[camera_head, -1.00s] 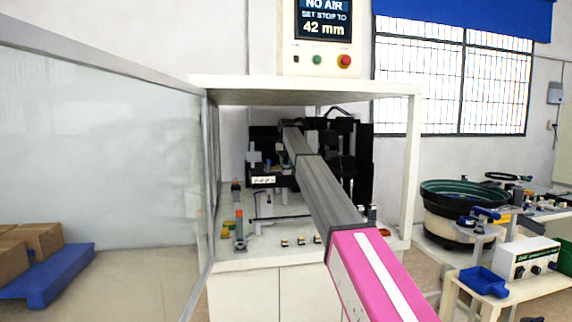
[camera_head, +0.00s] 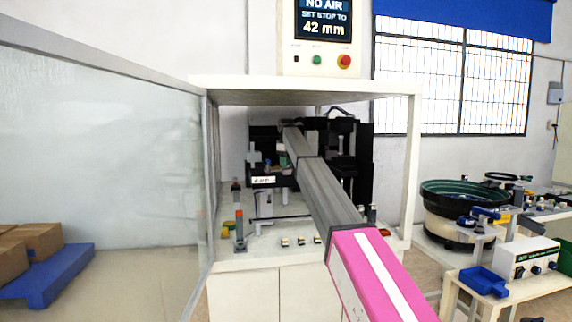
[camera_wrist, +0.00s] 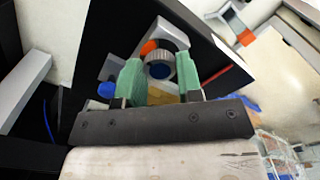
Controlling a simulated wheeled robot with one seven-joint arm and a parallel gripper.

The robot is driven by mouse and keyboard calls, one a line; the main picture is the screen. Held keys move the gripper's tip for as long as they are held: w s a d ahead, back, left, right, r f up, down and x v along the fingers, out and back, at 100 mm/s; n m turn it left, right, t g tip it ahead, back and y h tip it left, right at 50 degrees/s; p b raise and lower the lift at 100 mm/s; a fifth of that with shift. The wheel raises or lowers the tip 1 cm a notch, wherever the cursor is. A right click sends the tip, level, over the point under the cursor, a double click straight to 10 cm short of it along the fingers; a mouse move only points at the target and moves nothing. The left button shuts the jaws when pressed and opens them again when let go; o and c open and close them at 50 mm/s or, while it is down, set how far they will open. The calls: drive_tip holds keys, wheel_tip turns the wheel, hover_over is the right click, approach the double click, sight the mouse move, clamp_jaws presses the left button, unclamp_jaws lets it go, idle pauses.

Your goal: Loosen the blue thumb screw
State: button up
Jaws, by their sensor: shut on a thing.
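A round knurled knob with a dark blue face (camera_wrist: 160,70), which looks like the blue thumb screw, sits in front of a grey bracket with an orange part (camera_wrist: 149,47) in the wrist view. My gripper (camera_wrist: 159,60) has one green finger on each side of the knob and is shut on it. In the head view my arm reaches into the white machine cabinet (camera_head: 300,86), and the gripper and knob are too small or hidden to make out there.
A small bright blue part (camera_wrist: 106,90) is just left of my left finger. Black machine panels stand close around. The cabinet's right post (camera_head: 413,170) and the clear side panel (camera_head: 100,160) flank my arm. A display (camera_head: 324,22) above reads "NO AIR, SET STOP TO 42 mm".

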drive_tip(key=shift+n, duration=0.4)
drive_tip(key=o, duration=0.9)
drive_tip(key=shift+r, duration=0.1)
wheel_tip(320, 180, up, 11)
drive_tip(key=shift+f, duration=0.2)
drive_tip(key=shift+s, duration=0.15)
